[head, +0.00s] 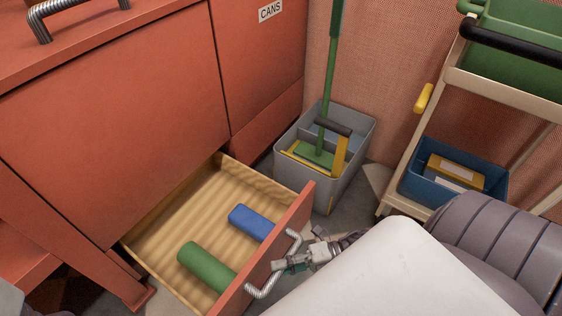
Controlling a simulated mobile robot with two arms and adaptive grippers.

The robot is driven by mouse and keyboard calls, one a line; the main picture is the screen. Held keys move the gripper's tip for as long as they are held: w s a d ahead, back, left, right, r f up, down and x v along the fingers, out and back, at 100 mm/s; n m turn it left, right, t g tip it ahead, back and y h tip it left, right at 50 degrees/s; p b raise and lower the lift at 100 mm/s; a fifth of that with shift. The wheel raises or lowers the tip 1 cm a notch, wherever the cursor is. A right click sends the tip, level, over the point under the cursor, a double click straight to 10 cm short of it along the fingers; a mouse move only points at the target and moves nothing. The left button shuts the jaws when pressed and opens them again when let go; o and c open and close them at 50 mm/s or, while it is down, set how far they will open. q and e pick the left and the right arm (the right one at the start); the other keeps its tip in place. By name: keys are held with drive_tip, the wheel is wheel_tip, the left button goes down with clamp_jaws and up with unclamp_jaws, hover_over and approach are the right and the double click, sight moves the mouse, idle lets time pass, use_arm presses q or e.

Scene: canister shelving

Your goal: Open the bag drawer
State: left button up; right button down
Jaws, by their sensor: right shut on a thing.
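The bag drawer (212,187), low in the orange cabinet, is pulled out and shows its wooden inside. A green roll (205,266) and a blue roll (252,222) lie in it. A bent metal handle (263,291) is on the outer side of the orange drawer front (262,262). My right gripper (291,263) is shut on the handle, near its middle.
A grey bucket (345,177) with a green-handled mop stands behind the drawer's right side. A cart (508,95) with a blue bin (414,187) stands at the right. The orange cabinet (110,130) fills the left.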

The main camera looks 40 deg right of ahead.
drive_tip(key=shift+d, duration=0.1)
drive_tip(key=c, duration=1)
unclamp_jaws()
drive_tip(key=v, duration=1.2)
